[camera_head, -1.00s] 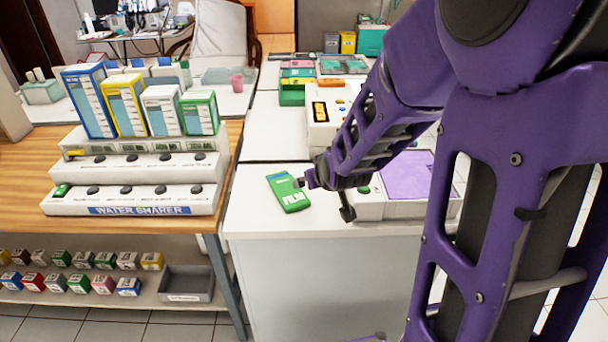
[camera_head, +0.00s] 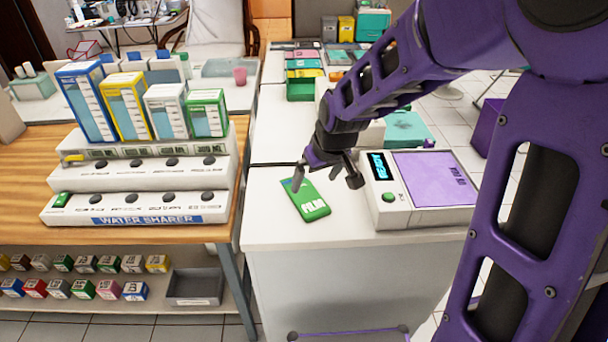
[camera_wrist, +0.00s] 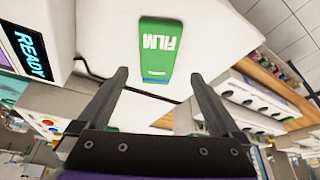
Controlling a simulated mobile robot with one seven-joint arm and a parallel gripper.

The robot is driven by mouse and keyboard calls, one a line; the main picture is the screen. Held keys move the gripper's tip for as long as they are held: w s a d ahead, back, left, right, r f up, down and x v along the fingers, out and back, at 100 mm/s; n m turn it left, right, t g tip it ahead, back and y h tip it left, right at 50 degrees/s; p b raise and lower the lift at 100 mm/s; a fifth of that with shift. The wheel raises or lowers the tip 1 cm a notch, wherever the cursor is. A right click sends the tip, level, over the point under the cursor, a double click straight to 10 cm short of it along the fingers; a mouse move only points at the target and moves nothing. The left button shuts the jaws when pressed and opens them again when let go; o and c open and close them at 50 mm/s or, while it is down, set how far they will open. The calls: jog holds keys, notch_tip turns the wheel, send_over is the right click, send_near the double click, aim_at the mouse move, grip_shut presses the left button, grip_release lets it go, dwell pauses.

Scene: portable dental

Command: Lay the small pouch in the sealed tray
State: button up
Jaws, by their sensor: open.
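A flat green packet marked FILM (camera_head: 309,205) lies on the white counter. It is the only small pouch-like thing I can make out near my gripper. My gripper (camera_head: 332,181) is open and empty above and beside it. In the wrist view, the FILM packet (camera_wrist: 157,50) lies beyond the open fingertips (camera_wrist: 158,76), apart from them. No tray is clearly marked as sealed. A grey open tray (camera_head: 194,301) sits on the lower shelf at left, and a teal tray-like thing (camera_head: 408,130) is partly hidden behind my arm.
A white device with a purple panel (camera_head: 432,180) and a lit READY screen (camera_wrist: 30,52) stands right of the packet. At left, a wooden table bears the tiered WATER SHARER (camera_head: 140,205) with several tall boxes.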

aim_at(307, 196)
jog(key=x, duration=0.3)
jog(key=b+x, duration=0.1)
jog(key=x, duration=0.2)
jog(key=w+b+x, duration=0.1)
jog(key=x, duration=0.2)
